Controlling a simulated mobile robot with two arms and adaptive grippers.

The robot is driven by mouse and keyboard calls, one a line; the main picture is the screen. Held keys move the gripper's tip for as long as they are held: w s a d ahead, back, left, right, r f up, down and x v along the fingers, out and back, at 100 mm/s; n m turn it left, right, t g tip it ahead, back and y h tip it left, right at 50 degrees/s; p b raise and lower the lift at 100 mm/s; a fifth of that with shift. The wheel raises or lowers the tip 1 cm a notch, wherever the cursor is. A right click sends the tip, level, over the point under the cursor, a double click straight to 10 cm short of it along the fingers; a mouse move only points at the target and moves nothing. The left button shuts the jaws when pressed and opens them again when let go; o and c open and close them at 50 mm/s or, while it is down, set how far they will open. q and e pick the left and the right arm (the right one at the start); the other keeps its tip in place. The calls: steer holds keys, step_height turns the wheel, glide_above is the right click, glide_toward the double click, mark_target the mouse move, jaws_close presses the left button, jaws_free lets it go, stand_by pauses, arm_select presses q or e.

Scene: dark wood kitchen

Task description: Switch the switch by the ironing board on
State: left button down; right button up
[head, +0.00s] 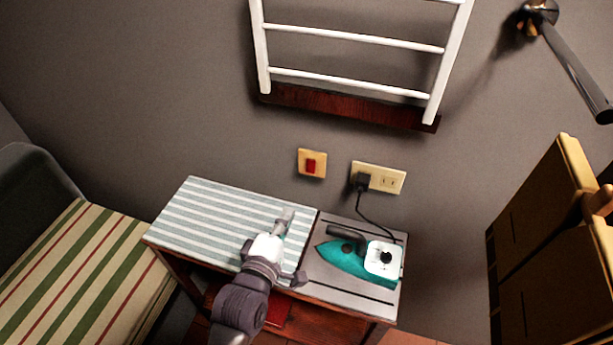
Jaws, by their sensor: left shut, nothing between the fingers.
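The switch (311,164) is a red rocker on a cream square plate on the grey wall, above the ironing board. I cannot tell from its look whether it is on or off. The ironing board (200,215) has a pale blue and white striped top. My left gripper (287,214) is shut and empty, over the right part of the striped top, below the switch and apart from it. My right gripper is not in view.
A teal iron (345,258) rests on the grey end of the board. Its black cord runs to a wall outlet (392,180) right of the switch. A white rack (350,82) hangs above. A striped seat (80,270) is at left, wooden cabinets (545,240) at right.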

mark_target(310, 171)
arm_select(q)
steer(key=shift+w, duration=0.1)
steer(key=p+x, duration=0.3)
steer(key=x, duration=1.1)
steer(key=shift+f, duration=0.1)
